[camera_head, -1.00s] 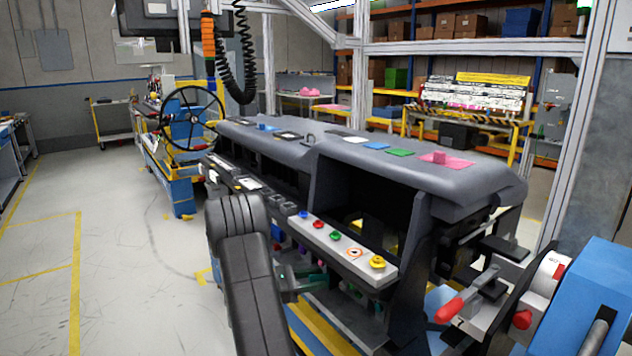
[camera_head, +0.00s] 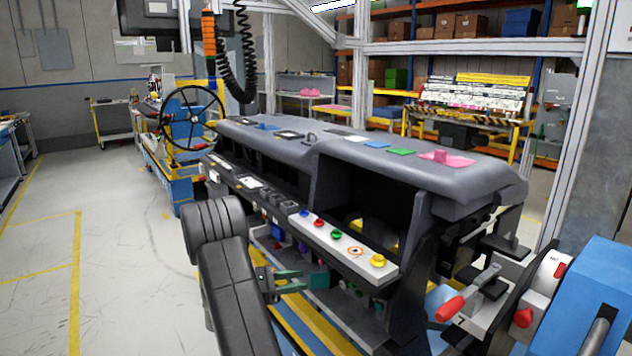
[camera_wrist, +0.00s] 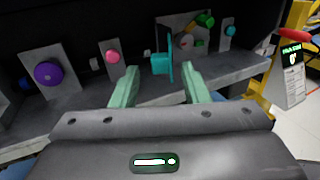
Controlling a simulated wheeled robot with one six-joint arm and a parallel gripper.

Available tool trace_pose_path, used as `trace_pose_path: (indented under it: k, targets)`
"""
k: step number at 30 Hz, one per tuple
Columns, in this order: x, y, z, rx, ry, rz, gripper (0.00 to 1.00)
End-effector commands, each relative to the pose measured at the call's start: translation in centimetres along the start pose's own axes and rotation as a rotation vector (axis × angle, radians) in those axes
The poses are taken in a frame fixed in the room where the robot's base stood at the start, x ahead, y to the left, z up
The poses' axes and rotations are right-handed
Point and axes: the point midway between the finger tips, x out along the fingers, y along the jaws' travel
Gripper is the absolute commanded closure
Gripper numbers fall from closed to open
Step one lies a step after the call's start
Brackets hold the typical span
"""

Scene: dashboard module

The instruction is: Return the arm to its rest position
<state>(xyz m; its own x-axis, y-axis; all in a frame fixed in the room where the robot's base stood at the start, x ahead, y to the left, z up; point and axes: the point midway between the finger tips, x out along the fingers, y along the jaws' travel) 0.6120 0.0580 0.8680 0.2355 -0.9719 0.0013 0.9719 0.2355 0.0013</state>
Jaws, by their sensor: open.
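My gripper (camera_head: 303,283) is at the lower middle of the head view, beside the front of the dashboard module (camera_head: 470,185) and below its white button panel (camera_head: 338,244). Its two green fingers are apart with nothing between them. In the wrist view my gripper (camera_wrist: 158,86) is open and empty. Past the fingertips is a grey ledge (camera_wrist: 85,106) with upright plates. They carry a purple knob (camera_wrist: 47,73), a pink knob (camera_wrist: 112,57) and a teal block (camera_wrist: 160,64). My dark arm partly hides the module's lower left side in the head view.
A blue machine with a red handle (camera_head: 450,309) stands at the right. A black handwheel (camera_head: 191,118) on a blue stand is behind at the left. Metal frame posts rise around the module. The floor (camera_head: 120,245) at the left is clear.

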Motion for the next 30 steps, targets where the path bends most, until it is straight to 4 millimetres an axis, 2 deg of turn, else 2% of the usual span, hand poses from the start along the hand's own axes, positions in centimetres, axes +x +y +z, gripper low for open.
trace_pose_path:
  k: [1, 10, 19, 30]
  targets:
    - [1.2, -0.1, 0.1, -0.001, 0.0, -0.006, 0.59]
    - [7.3, -0.2, 0.0, -0.003, 0.001, -0.007, 0.59]
    - [6.6, -0.7, 0.0, -0.003, 0.0, 0.161, 0.59]
    - [6.5, -0.8, -0.1, -0.001, 0.001, 0.197, 0.59]
